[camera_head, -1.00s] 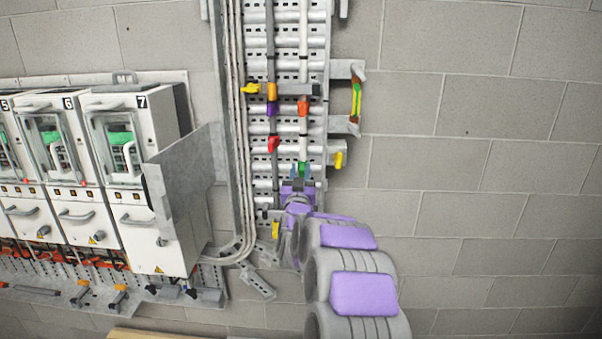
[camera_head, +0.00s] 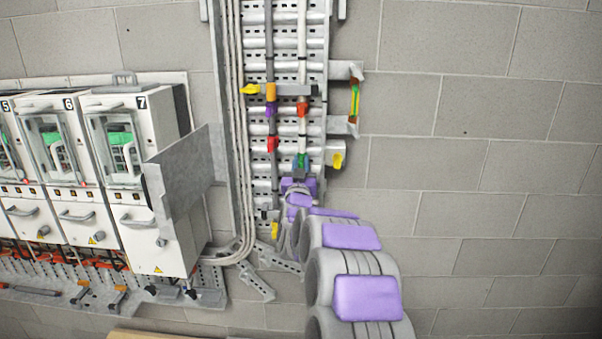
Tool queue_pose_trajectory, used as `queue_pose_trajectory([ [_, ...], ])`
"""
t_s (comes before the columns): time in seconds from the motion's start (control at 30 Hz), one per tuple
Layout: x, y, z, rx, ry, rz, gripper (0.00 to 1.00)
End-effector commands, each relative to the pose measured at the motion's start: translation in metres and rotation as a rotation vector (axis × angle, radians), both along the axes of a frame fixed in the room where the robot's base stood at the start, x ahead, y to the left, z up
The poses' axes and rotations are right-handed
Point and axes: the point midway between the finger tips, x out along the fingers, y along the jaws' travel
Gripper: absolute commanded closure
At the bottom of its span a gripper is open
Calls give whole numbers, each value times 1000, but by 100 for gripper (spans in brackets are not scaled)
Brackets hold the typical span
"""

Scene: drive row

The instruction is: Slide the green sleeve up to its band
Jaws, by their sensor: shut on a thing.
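The green sleeve (camera_head: 302,160) sits on the right-hand vertical cable in front of the perforated tray. My gripper (camera_head: 301,164) is shut on it from below, and its fingers hide part of it. The orange-red piece (camera_head: 303,110) is on the same cable above the sleeve, with a stretch of bare cable (camera_head: 303,135) between them. I cannot tell which mark on the cable is the green sleeve's band.
The left cable carries an orange piece (camera_head: 271,92), a purple piece (camera_head: 270,111) and a red piece (camera_head: 273,144). Brackets with a green-yellow strap (camera_head: 355,102) and a yellow piece (camera_head: 337,160) project at the right. Numbered cabinets (camera_head: 125,150) stand left. The block wall is bare at right.

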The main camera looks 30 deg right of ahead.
Motion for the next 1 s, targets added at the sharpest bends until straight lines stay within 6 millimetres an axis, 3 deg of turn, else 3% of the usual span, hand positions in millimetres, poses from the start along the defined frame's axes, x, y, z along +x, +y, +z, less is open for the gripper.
queue_pose_trajectory([
  [0.03, 0, 1, 16, -5, -8, 1, 100],
  [0.2, 0, 1, 52, -4, -7, 1, 100],
  [0.53, 0, 1, 60, -6, -6, 3, 100],
  [0.57, 0, 1, 61, -6, -7, 2, 77],
  [0.7, 0, 1, 60, -4, -6, 2, 64],
  [0.8, -2, 1, 60, -4, -6, 1, 57],
  [1.0, -3, 1, 59, -2, -6, 2, 57],
])
